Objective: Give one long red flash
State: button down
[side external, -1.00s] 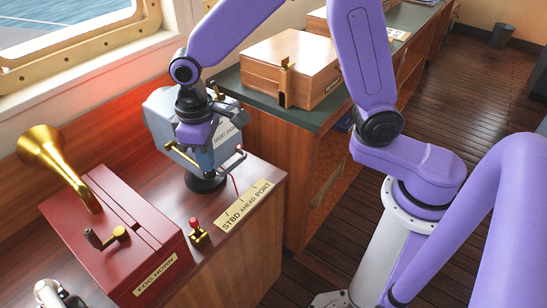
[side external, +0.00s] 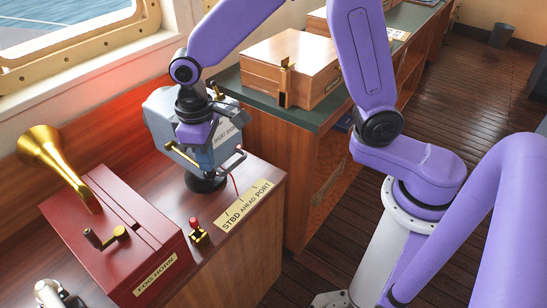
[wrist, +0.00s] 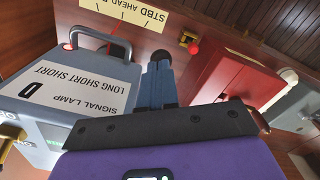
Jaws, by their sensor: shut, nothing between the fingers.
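The grey-blue signal lamp (side external: 165,115) stands on a dark round foot on the wooden console. Its label in the wrist view (wrist: 70,95) reads "SIGNAL LAMP D LONG SHORT SHORT". A red glow lies on the wood wall and sill behind it. My gripper (wrist: 160,78) is shut and empty, pointing down at the lamp's near side. A dark round knob (wrist: 160,57) shows just beyond the fingertips; I cannot tell whether they touch it. In the side view my wrist hides part of the lamp. A small red-topped brass switch (side external: 196,231) stands apart on the console.
A red fog horn box (side external: 125,230) with a brass horn (side external: 55,160) stands left of the lamp. A "STBD AHEAD PORT" plate (side external: 245,205) lies in front. A wooden box (side external: 290,65) sits on the green-topped counter behind.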

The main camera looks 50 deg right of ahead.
jog(key=shift+r, duration=1.65)
notch_tip(320, 180, up, 7)
dwell(0.4)
jog(key=s+d+f+n, duration=0.3)
jog(key=s+d, duration=0.5)
jog(key=s, duration=0.3)
jog(key=s+d+f+n, duration=0.3)
jog(key=s+d, duration=0.5)
jog(key=s, duration=0.3)
jog(key=shift+s+f+n, duration=0.25)
jog(key=shift+s+n, duration=0.05)
jog(key=shift+s, duration=0.05)
jog(key=shift+d, duration=0.1)
dwell(0.7)
